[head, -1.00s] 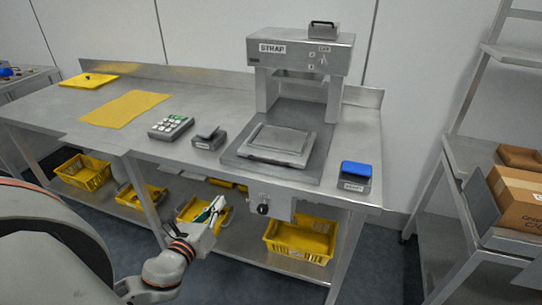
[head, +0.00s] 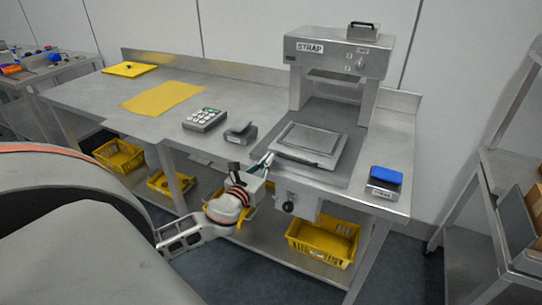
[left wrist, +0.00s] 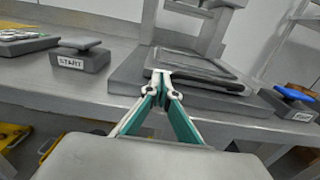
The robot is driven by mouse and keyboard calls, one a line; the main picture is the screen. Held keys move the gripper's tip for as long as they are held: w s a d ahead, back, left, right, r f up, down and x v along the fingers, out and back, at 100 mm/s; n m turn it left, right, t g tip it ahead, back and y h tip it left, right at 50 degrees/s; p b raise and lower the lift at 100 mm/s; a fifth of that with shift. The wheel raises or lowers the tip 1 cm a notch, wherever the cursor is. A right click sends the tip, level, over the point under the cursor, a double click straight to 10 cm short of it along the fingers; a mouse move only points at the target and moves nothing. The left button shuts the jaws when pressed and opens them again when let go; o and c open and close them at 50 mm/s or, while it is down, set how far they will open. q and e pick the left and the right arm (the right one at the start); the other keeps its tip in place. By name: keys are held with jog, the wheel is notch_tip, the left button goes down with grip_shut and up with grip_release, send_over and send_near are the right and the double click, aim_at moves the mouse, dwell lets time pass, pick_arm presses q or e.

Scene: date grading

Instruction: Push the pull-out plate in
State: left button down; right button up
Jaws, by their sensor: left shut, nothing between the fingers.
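The pull-out plate (head: 312,138) is a grey square plate on the dark base of the strapping machine (head: 338,62), sticking out in front of the machine's arch. It also shows in the left wrist view (left wrist: 192,65), just beyond the fingers. My left gripper (head: 270,158) is shut and empty at the plate's front left edge. In the left wrist view its fingertips (left wrist: 161,75) overlap the plate's front edge; I cannot tell whether they touch it. My right gripper is not in view.
A START switch (head: 241,133) and a keypad (head: 205,119) stand left of the machine. A blue-topped switch (head: 385,181) stands at the right. A yellow mat (head: 163,97) lies further left. Yellow crates (head: 322,240) sit on the lower shelf.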

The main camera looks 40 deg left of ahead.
aim_at(275, 151)
pick_arm(q)
jog(key=shift+x, duration=1.3)
jog(key=shift+x, duration=2.3)
jog(key=shift+s, duration=0.1)
